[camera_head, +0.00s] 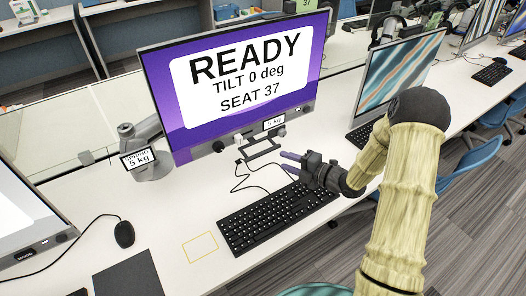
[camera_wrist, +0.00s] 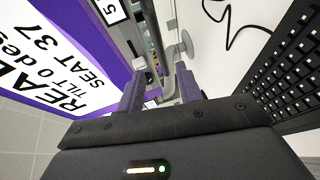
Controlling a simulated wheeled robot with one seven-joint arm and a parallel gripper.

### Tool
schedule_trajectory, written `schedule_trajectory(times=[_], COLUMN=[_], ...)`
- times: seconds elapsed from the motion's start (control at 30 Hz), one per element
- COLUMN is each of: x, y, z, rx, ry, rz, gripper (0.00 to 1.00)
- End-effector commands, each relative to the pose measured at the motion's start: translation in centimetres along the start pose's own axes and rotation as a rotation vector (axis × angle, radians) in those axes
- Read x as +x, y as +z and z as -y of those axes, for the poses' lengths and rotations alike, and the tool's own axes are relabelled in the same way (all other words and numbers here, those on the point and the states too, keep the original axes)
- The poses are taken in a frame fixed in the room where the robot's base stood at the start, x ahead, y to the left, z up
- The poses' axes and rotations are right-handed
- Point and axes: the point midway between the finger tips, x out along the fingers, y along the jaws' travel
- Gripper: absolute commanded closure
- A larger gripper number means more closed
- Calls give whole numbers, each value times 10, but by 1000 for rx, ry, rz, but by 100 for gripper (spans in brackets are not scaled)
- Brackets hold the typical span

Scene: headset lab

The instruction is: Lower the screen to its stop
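The screen (camera_head: 240,75) stands upright at the back of the desk and reads "READY, TILT 0 deg, SEAT 37". It fills the upper left of the wrist view (camera_wrist: 60,50), turned on its side. A "5 kg" label (camera_head: 273,123) and small knobs sit along its lower edge. My gripper (camera_head: 286,161) is just in front of and below the screen's lower edge. Its two purple fingers are apart and empty, also in the wrist view (camera_wrist: 160,88). Contact with the screen is not visible.
A black keyboard (camera_head: 270,218) lies below my gripper, with a loose black cable (camera_head: 238,180) behind it. A mouse (camera_head: 124,234) and a yellow outlined square (camera_head: 199,246) are to the left. A second monitor (camera_head: 400,68) stands to the right. The desk (camera_head: 185,205) between mouse and keyboard is clear.

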Motion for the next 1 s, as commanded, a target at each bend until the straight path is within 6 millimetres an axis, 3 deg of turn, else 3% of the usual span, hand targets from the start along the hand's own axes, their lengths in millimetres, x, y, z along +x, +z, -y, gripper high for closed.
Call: schedule_trajectory(times=[0.5,0.67,0.93,1.0], x=[88,99,100,100], y=[-1,-1,0,0], z=[-1,0,0,0], rx=[0,0,0,0], ry=[0,0,0,0], rz=[-2,-1,0,0], gripper=[64,64,64,78])
